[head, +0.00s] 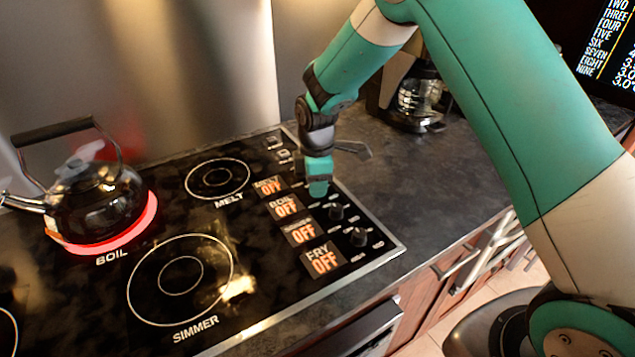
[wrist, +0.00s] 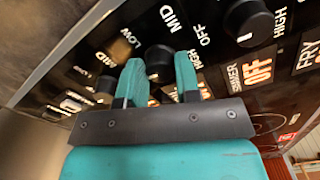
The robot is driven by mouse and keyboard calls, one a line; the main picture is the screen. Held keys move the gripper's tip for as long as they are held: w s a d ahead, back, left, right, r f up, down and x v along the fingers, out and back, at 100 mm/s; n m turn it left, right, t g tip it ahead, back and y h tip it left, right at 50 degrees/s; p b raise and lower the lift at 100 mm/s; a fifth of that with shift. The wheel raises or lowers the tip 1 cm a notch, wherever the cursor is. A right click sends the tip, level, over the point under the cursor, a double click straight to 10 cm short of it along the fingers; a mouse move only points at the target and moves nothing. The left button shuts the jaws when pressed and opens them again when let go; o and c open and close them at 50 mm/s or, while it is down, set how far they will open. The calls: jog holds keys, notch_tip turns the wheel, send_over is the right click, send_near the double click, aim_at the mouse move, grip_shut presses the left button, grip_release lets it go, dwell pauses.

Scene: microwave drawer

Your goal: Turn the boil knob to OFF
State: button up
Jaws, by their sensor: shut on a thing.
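My gripper (head: 318,190) points down at the stove's control panel. In the wrist view its two teal fingers (wrist: 161,82) stand on either side of a black knob (wrist: 160,58), the boil knob, and are shut on it. In the head view the gripper hides this knob. The boil display (head: 286,207) reads OFF in orange. The boil burner (head: 150,215) glows red under the black kettle (head: 92,205).
The simmer knob (head: 337,212) and fry knob (head: 359,237) stand close in front of my gripper. The melt, simmer and fry displays also read OFF. A coffee maker (head: 415,100) stands behind. The dark counter (head: 430,190) to the right is clear.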

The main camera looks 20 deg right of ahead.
jog(key=shift+w+r+n, duration=0.15)
jog(key=shift+n, duration=0.45)
jog(key=o, duration=0.9)
notch_tip(320, 180, up, 17)
jog(key=shift+r+b, duration=0.15)
jog(key=shift+b, duration=0.95)
jog(key=s+a+m+y, duration=0.1)
jog(key=s+m, duration=0.2)
jog(key=s, duration=0.7)
jog(key=s+a+m+y, duration=0.1)
jog(key=s+a+m, duration=0.1)
jog(key=s, duration=0.8)
jog(key=s+a+r+m+y, duration=0.1)
jog(key=s+m, duration=0.4)
jog(key=s, duration=0.5)
jog(key=shift+s+a+r+y, duration=0.1)
jog(key=shift+s+a+y, duration=0.1)
jog(key=shift+y, duration=0.4)
